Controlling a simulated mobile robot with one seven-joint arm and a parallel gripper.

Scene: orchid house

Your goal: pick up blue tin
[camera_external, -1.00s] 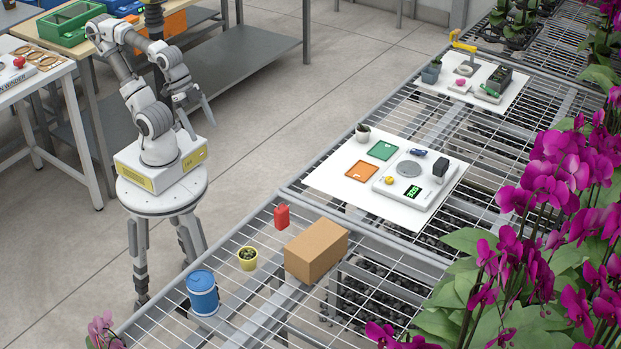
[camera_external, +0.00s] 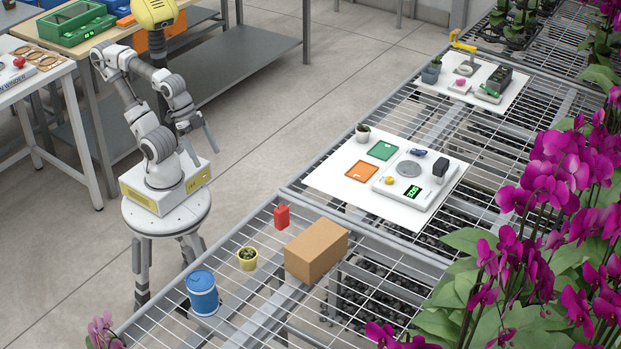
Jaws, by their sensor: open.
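The blue tin (camera_external: 203,293) is a cylinder with a blue lid and a pale band. It stands upright on the wire-mesh bench (camera_external: 262,223), at the near left end. My gripper (camera_external: 202,148) is open and empty, with its fingers pointing down. It hangs over the floor beside the bench, above and well behind the tin in the picture, clear of it.
A white board (camera_external: 330,185) with a scale lies farther along. Purple orchids (camera_external: 560,200) crowd the right side. Open floor lies left of the bench.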

